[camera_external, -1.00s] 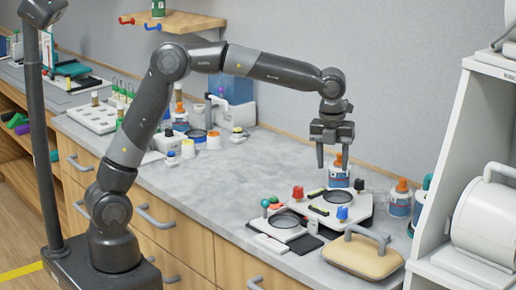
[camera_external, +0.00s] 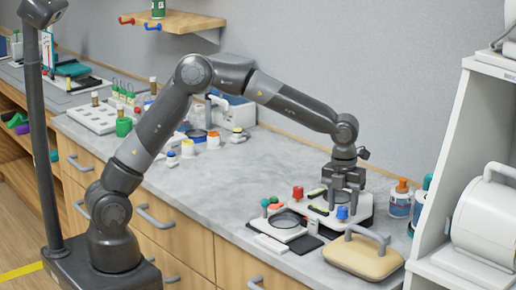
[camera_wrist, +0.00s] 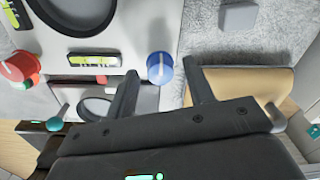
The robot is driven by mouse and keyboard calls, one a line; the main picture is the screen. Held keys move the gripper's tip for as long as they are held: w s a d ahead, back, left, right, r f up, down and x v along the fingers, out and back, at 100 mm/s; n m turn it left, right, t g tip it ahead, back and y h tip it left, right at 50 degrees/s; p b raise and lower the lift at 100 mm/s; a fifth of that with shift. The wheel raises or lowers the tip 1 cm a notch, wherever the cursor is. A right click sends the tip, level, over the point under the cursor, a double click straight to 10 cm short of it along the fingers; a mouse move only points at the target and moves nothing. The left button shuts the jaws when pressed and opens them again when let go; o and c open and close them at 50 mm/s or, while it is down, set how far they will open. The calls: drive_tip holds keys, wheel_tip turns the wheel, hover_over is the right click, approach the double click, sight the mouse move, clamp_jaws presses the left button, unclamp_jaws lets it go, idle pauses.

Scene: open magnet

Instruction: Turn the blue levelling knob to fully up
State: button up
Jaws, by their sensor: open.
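The blue levelling knob (camera_external: 342,213) stands at the front right corner of a white levelling plate (camera_external: 362,220). In the wrist view the blue knob (camera_wrist: 160,70) is round, with a pale pointer line on its top. My gripper (camera_external: 343,204) is low over the plate, pointing down. In the wrist view my open gripper (camera_wrist: 160,75) has one finger at each side of the knob. I see gaps beside the knob and cannot tell any contact. A spirit level (camera_wrist: 94,60) with a yellow-green vial lies on the plate, left of the knob.
A red knob (camera_external: 298,193) stands at the plate's left corner. A smaller white unit (camera_external: 270,234) with a dark disc is in front. A beige pad with a grey handle (camera_external: 362,262) is close by at front right. Bottles (camera_external: 399,200) stand to the right. The middle counter is clear.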

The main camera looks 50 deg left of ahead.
drive_tip(key=shift+f, duration=0.3)
drive_tip(key=shift+c, duration=0.6)
drive_tip(key=c, duration=0.9)
drive_tip(key=shift+o, duration=0.2)
drive_tip(key=shift+n, duration=0.3)
